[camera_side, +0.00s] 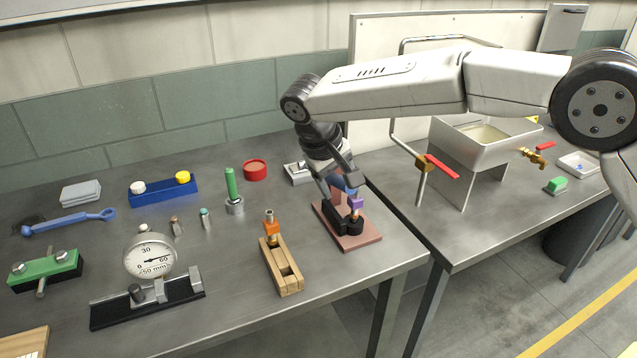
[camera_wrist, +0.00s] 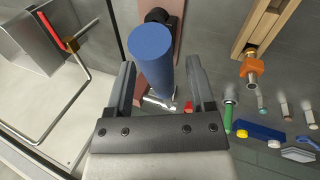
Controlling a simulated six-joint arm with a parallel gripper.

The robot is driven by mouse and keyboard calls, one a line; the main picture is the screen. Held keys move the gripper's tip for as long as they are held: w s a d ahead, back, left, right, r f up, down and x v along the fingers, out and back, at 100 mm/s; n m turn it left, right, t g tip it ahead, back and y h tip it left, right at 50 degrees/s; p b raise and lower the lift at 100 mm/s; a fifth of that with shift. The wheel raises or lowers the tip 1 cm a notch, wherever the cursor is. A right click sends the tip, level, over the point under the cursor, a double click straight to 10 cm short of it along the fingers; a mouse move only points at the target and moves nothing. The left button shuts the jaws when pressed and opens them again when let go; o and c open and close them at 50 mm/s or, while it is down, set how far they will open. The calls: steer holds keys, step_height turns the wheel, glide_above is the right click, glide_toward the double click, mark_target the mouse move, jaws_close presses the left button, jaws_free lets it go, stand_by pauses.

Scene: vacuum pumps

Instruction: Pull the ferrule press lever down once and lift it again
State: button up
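The ferrule press stands on a reddish-brown base plate (camera_side: 365,241), with a black body (camera_side: 350,225) and a small purple part (camera_side: 356,203). Its lever has a blue grip (camera_side: 345,183), partly hidden by my gripper in the side view. In the wrist view the blue grip (camera_wrist: 151,55) points its round end towards the camera, and a silver rod (camera_wrist: 158,103) shows at its other end. My gripper (camera_wrist: 160,64) is open, with a finger on either side of the grip. A gap shows at the right finger; contact at the left is unclear.
A wooden fixture with an orange clamp (camera_side: 271,228) stands left of the press. A dial gauge (camera_side: 150,257), a green handle (camera_side: 231,184) and a blue tray (camera_side: 163,192) are further left. A metal sink (camera_side: 487,160) with a red-handled valve (camera_side: 441,167) stands on the right bench.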

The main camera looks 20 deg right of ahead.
steer(key=shift+a+r, duration=0.15)
steer(key=shift+r, duration=0.15)
stand_by(0.4)
steer(key=shift+s+a+r, duration=0.1)
steer(key=shift+r, duration=0.2)
steer(key=shift+a+r, duration=0.1)
steer(key=shift+r, duration=0.25)
steer(key=shift+v, duration=2.95)
steer(key=s+d+f+y, duration=0.1)
steer(key=s+d+f, duration=0.15)
steer(key=d, duration=0.45)
steer(key=s+d+f, duration=0.1)
steer(key=d+f, duration=0.3)
steer(key=d, duration=0.2)
steer(key=s+d+f+t+y, duration=0.1)
steer(key=s+d+f, duration=0.3)
steer(key=s, duration=0.5)
steer(key=s+d+f+m+t+y, duration=0.1)
steer(key=s+d+f, duration=0.4)
steer(key=s, duration=0.5)
steer(key=shift+s+d+m+y, duration=0.2)
steer(key=shift+d+m+y, duration=0.1)
steer(key=shift+d+y, duration=0.4)
